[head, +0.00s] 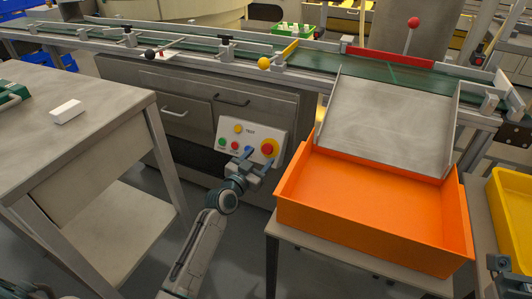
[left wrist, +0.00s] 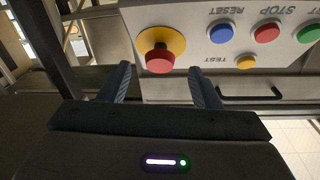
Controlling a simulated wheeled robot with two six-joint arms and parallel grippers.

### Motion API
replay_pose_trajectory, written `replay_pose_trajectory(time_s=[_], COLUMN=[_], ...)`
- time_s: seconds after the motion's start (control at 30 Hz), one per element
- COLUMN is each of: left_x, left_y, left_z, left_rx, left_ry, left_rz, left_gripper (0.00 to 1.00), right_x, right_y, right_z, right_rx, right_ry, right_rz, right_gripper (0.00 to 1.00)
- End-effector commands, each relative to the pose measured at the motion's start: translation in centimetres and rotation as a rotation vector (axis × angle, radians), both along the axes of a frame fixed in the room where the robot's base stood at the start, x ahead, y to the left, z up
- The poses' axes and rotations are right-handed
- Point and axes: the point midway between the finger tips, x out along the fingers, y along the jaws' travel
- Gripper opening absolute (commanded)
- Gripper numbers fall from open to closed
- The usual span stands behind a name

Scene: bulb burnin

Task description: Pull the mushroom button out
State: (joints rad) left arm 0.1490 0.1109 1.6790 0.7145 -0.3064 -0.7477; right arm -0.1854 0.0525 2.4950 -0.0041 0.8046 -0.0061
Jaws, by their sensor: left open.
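The mushroom button (head: 268,148) is a red knob on a yellow disc at the right end of a pale control box (head: 258,131) under the conveyor. In the left wrist view the red knob (left wrist: 159,61) shows close up. My left gripper (head: 263,161) is open in front of it. In the left wrist view the fingertips (left wrist: 160,71) stand on either side of the knob, with gaps, and nothing is held. Whether the tips reach the knob's depth is unclear. My right gripper (head: 503,270) shows partly at the lower right edge; its jaw state is unclear.
Small blue (left wrist: 220,33), red (left wrist: 266,31), green (left wrist: 311,30) and yellow (left wrist: 246,62) buttons sit beside the mushroom button. An orange bin (head: 375,222) stands close to the right of my left gripper. A grey table (head: 80,115) stands at left.

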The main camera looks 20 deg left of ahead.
Motion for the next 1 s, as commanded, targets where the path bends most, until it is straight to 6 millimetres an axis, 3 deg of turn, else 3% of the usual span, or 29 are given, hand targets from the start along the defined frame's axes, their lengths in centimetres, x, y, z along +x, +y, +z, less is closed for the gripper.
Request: replay_pose_trajectory(time_s=[0.1,0.3,0.63,0.67,0.93,1.0], left_x=[2.0,3.9,4.3,4.3,4.3,4.3], left_y=[-0.4,-0.8,-0.8,-0.8,-0.8,-0.8], left_z=[-0.1,-0.1,0.0,0.0,0.0,0.0], left_rx=[0.000,0.000,0.001,0.001,0.001,0.001], left_ry=[0.000,0.002,0.001,0.001,0.002,0.002], left_rz=[0.000,-0.001,-0.001,-0.001,-0.001,-0.001], left_gripper=[0.57,0.57,0.57,0.56,0.02,0.00], right_x=[0.0,0.0,0.0,0.0,0.1,0.1], right_y=[0.0,0.0,0.0,0.0,0.0,0.0], right_z=[-0.4,-0.6,-0.6,-0.6,-0.6,-0.6], right_rx=[0.005,0.008,0.008,0.008,0.008,0.008], right_ry=[-0.003,-0.004,-0.003,-0.003,-0.003,-0.004], right_rz=[-0.003,-0.006,-0.007,-0.007,-0.007,-0.007], right_gripper=[0.00,0.00,0.00,0.00,0.00,0.00])
